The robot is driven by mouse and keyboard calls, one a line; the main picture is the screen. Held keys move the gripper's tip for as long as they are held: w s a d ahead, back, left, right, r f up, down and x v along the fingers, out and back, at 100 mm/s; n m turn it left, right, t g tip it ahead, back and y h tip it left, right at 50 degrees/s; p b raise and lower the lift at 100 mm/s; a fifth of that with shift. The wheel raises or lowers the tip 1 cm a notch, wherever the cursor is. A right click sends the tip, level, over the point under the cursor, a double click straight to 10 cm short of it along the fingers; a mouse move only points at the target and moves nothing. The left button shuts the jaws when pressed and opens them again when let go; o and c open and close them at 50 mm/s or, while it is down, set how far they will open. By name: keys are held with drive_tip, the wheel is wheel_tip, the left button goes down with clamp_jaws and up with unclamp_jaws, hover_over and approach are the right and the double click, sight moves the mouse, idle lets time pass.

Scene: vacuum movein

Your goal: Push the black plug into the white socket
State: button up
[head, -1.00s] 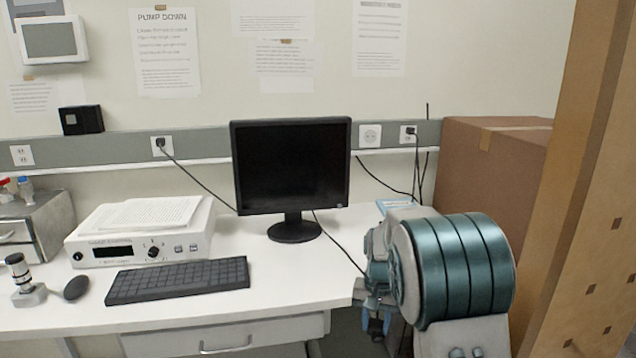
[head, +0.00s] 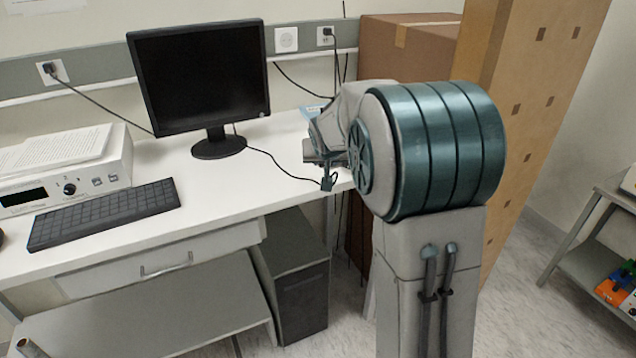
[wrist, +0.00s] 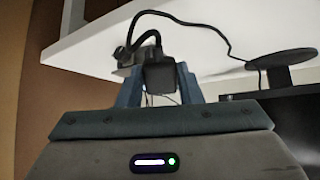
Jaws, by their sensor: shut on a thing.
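A black plug (wrist: 158,76) sits between the two blue fingers of my gripper (wrist: 157,88) in the wrist view, and the fingers are shut on it. A black cord loops from it over the white desk. In the head view the plug (head: 328,183) hangs at the desk's right end, below my gripper, which my arm partly hides. An empty white socket (head: 286,40) is on the grey wall rail, right of the monitor. The plug is well apart from it, lower and nearer to me.
The monitor (head: 202,80) stands on the desk (head: 285,140), left of my gripper. Another wall socket right of the empty one holds a black plug (head: 328,32). A cardboard box (head: 405,50) and a tall wooden panel (head: 525,90) stand at the right. A dark cabinet (head: 300,275) is under the desk.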

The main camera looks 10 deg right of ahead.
drive_tip(key=r+t, duration=0.1)
drive_tip(key=r, duration=0.1)
drive_tip(key=r+t, duration=0.1)
drive_tip(key=r, duration=0.1)
drive_tip(key=shift+w+n+t, duration=0.3)
drive_tip(key=shift+w+n, duration=0.1)
drive_tip(key=shift+a+r+n+t+y, duration=0.1)
drive_tip(key=shift+r+n+t+y, duration=0.15)
drive_tip(key=shift+r+t, duration=0.7)
drive_tip(key=shift+a+r+n+t+y, duration=0.1)
drive_tip(key=shift+r+n+t+y, duration=0.25)
drive_tip(key=shift+r, duration=1.05)
drive_tip(key=s+a+r+n+t+y, duration=0.2)
drive_tip(key=s+a+r+t+y, duration=0.1)
drive_tip(key=r, duration=0.6)
drive_tip(key=shift+a+n+t+y, duration=0.3)
drive_tip(key=shift+a+t+y, duration=0.1)
drive_tip(key=shift+y, duration=0.1)
